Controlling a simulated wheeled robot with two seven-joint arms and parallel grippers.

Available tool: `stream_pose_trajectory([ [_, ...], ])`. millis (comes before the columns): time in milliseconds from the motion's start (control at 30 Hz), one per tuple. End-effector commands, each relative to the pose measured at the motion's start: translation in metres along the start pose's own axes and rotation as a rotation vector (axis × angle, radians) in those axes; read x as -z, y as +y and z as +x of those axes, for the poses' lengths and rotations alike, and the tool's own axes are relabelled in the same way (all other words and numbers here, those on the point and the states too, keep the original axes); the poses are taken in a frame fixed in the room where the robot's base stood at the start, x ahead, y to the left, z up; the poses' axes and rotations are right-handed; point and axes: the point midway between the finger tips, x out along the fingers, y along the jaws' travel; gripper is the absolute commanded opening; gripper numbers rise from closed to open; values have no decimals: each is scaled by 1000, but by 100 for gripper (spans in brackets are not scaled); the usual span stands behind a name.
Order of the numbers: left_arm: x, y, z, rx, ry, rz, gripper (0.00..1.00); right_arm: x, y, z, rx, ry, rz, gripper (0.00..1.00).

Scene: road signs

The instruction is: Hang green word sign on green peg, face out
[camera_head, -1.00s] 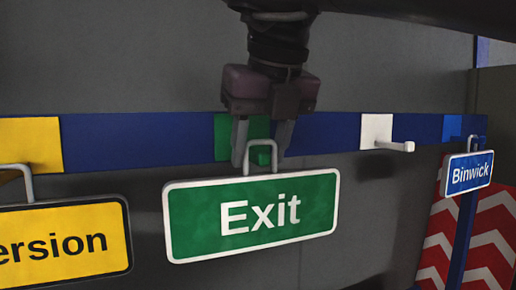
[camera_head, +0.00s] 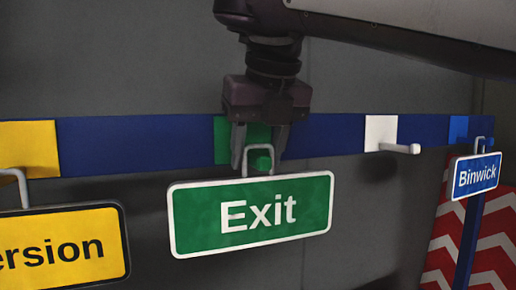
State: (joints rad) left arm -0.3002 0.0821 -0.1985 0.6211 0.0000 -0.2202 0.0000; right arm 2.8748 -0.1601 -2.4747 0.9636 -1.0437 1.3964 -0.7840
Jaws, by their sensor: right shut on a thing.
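The green "Exit" sign (camera_head: 251,236) hangs below my right gripper (camera_head: 260,159), its white lettering facing me, slightly tilted. The gripper is shut on the sign's grey wire loop (camera_head: 247,163), with a finger on each side. The green peg (camera_head: 262,160) shows inside the loop, in front of the green patch (camera_head: 222,140) on the blue rail. I cannot tell whether the peg passes through the loop or is only behind it. My left gripper is out of view.
The blue rail (camera_head: 140,145) crosses the grey wall. A yellow sign (camera_head: 62,250) hangs at the left. The blue "Binwick" sign (camera_head: 475,175) hangs further right, near a red-and-white chevron board (camera_head: 495,255).

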Motion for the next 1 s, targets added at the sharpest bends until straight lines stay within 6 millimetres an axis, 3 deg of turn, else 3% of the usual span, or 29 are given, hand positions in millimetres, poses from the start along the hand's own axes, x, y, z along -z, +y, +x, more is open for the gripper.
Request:
stream_pose_trajectory([
  [633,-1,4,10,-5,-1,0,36,5,0,12,0,-2,-1,0],
  [667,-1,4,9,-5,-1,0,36,5,0,11,0,-2,-1,48],
  [833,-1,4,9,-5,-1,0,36,5,0,11,0,-2,-1,70],
  [1000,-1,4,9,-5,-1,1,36,5,0,11,0,-1,0,71],
])
